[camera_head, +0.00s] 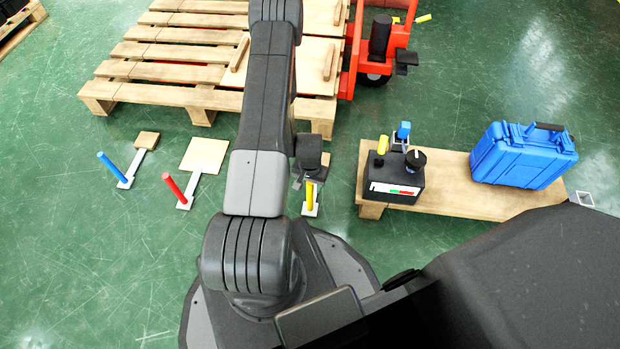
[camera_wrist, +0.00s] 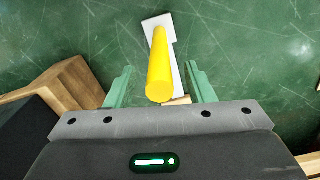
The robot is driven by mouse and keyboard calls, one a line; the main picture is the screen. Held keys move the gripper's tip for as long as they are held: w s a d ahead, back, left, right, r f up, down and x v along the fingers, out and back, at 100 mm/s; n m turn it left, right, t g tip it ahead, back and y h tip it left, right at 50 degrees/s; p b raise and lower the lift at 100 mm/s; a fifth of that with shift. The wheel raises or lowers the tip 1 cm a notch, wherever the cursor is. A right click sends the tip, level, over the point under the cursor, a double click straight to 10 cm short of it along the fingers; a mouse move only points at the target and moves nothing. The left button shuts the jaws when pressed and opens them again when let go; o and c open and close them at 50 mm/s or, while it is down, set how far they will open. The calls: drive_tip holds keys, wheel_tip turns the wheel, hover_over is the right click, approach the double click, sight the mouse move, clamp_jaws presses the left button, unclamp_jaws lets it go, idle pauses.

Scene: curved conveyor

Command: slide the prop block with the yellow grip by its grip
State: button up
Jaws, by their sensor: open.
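The prop block with the yellow grip stands on the green floor. Its yellow grip (camera_head: 310,194) rises from a pale flat bar. In the wrist view the yellow grip (camera_wrist: 160,65) stands between the two green fingers of my gripper (camera_wrist: 159,70), with a gap on each side. My gripper is open and does not visibly touch it. The white bar (camera_wrist: 158,20) shows behind the grip. The wooden block (camera_wrist: 177,101) at its end is mostly hidden by my gripper. In the head view my arm and gripper cover part of the prop.
To the left stand props with a red grip (camera_head: 174,186) and a blue grip (camera_head: 112,167). A wooden pallet (camera_head: 165,93) lies behind them. To the right, a low wooden bench (camera_head: 455,200) carries a black control box (camera_head: 395,178) and a blue case (camera_head: 522,156).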

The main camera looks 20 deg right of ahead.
drive_tip(key=shift+f+b, duration=0.3)
drive_tip(key=shift+f, duration=1.1)
clamp_jaws()
